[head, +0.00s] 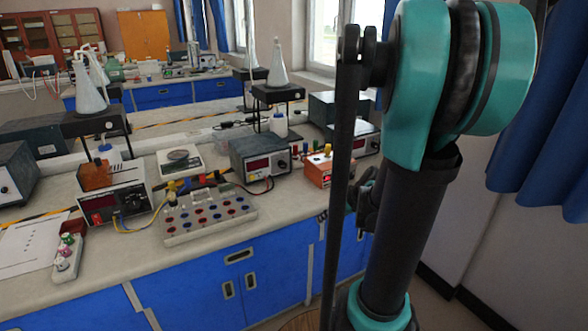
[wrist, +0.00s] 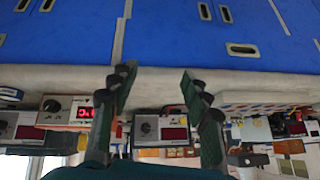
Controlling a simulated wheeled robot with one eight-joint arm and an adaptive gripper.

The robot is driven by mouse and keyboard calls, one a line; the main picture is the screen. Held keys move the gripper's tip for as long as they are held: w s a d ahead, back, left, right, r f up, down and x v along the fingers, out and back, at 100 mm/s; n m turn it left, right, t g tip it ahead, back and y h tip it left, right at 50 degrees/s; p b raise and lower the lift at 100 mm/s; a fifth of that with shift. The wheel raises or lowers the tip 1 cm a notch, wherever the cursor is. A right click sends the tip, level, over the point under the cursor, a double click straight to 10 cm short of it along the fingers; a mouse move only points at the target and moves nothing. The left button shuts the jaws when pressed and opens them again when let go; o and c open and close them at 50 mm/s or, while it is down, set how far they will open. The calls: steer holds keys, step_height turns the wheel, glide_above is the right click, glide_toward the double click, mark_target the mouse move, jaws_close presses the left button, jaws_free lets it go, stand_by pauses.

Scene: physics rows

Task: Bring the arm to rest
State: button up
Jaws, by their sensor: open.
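My gripper (wrist: 158,82) shows in the wrist view with its two fingers well apart and nothing between them. It is open and empty. The wrist picture is upside down, with blue cabinet fronts at the top and the bench edge behind the fingers. In the head view my teal and black arm stands upright at the right, in front of the bench. A dark part beside the arm's lower link may be my gripper, but it is mostly hidden there.
The pale lab bench (head: 110,258) with blue cabinets (head: 200,290) runs along the left. It bears a socket board (head: 208,217), a power supply (head: 258,157), an orange-fronted box (head: 316,170) and flasks on stands. A blue curtain (head: 545,130) hangs at the right.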

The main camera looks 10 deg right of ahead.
steer(key=s+a+f+m+g+h, duration=0.1)
steer(key=s+a, duration=0.1)
steer(key=s, duration=0.4)
steer(key=s+a+f+m+g+h, duration=0.1)
steer(key=s+a+f+h, duration=0.1)
steer(key=s, duration=0.4)
steer(key=shift+s+f+m, duration=0.2)
steer(key=shift+s+m, duration=0.1)
steer(key=shift+c, duration=0.5)
stand_by(0.6)
